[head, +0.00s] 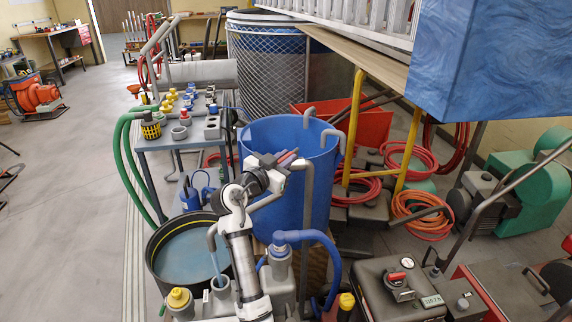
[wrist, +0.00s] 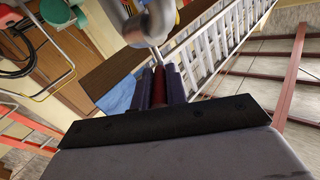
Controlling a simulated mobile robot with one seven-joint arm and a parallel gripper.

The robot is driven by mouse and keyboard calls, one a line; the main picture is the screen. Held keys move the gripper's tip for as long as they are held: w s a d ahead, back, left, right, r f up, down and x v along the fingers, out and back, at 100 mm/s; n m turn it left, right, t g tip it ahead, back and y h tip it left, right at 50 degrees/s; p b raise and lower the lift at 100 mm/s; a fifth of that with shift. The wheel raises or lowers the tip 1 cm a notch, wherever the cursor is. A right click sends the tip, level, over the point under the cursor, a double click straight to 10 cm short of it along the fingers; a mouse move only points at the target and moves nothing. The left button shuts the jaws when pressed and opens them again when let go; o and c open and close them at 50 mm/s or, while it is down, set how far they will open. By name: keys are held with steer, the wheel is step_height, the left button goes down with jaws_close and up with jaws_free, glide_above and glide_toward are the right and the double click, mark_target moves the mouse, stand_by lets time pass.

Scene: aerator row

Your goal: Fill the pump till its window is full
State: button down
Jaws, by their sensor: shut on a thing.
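My gripper (head: 288,158) is shut on a dark red handle (wrist: 159,87), which sits between its bluish fingers in the wrist view. A thin metal rod runs from the handle to a grey bent pipe (wrist: 152,22). In the head view a grey pipe (head: 308,205) stands close beside my gripper. A thin pale stream of water (head: 215,262) falls left of my arm towards a small grey open cup (head: 220,284). A grey pump-like body (head: 279,272) with a blue elbow stands right of my arm. My arm hides part of it, and I cannot make out a window.
A blue barrel (head: 275,130) stands right behind my gripper. A dark tub of water (head: 195,252) is at left. A yellow cap (head: 178,298) is near the front. A large blue block (head: 490,60) overhangs at upper right. The floor at far left is mostly clear.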

stand_by(0.3)
steer(key=c, duration=1.4)
jaws_free()
steer(key=shift+s, duration=0.1)
